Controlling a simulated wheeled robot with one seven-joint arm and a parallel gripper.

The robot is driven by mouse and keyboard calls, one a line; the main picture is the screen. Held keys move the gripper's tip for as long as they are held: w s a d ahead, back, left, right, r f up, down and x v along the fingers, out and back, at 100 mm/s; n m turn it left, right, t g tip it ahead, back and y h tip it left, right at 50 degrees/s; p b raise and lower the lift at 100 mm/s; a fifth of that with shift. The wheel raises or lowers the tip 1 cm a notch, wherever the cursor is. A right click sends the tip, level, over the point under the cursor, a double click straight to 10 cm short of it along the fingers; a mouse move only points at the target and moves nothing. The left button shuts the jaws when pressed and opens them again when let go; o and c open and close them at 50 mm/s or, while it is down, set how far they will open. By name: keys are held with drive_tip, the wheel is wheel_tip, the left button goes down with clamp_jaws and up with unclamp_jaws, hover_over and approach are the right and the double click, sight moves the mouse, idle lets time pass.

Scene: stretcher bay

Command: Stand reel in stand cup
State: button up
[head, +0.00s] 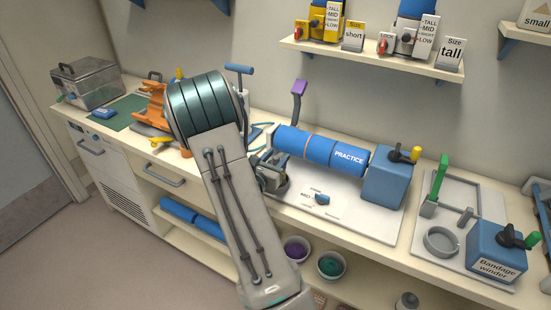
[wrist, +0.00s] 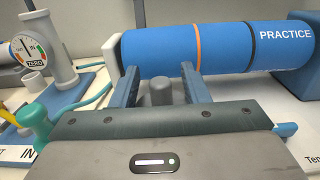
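My gripper (head: 272,172) is over the middle of the bench, just in front of the blue PRACTICE cylinder (head: 319,148). In the wrist view its two blue fingers (wrist: 162,88) are apart. A short grey post (wrist: 160,92) shows between them; I cannot tell whether the fingers touch it or whether it is a reel. A round, open grey ring-shaped holder (head: 440,241), possibly the stand cup, sits on the white board at the right, well away from my gripper. No reel can be clearly identified; my arm hides part of the bench.
A blue block (head: 391,180) with a yellow-tipped lever stands at the cylinder's right end. The bandage winder (head: 494,255) and a green upright handle (head: 442,176) flank the ring. A gauge (wrist: 28,50) stands left in the wrist view. A shelf (head: 371,59) overhangs the bench.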

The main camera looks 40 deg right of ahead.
drive_tip(key=shift+r, duration=0.1)
drive_tip(key=shift+r+p, duration=0.25)
drive_tip(key=shift+p, duration=0.05)
drive_tip(key=shift+a, duration=0.25)
drive_tip(key=b+v, duration=0.3)
drive_tip(key=v, duration=0.7)
drive_tip(key=s+a+r+m+g+y, duration=0.1)
drive_tip(key=s+a+m+g+y, duration=0.15)
drive_tip(key=s+m+g, duration=0.4)
drive_tip(key=s+a+r+m+g+y, duration=0.2)
drive_tip(key=s+m+g+y, duration=0.15)
drive_tip(key=s+m, duration=0.5)
drive_tip(key=a+r+m+t+y, duration=0.2)
drive_tip(key=a+y, duration=0.3)
drive_tip(key=a, duration=0.3)
drive_tip(key=a+r+m+t+y, duration=0.2)
drive_tip(key=a+m+t+y, duration=0.2)
drive_tip(key=a, duration=0.3)
drive_tip(key=shift+s+a+r+m+t+y, duration=0.25)
drive_tip(key=shift+s+a+m+t+y, duration=0.15)
drive_tip(key=shift+m+y, duration=0.35)
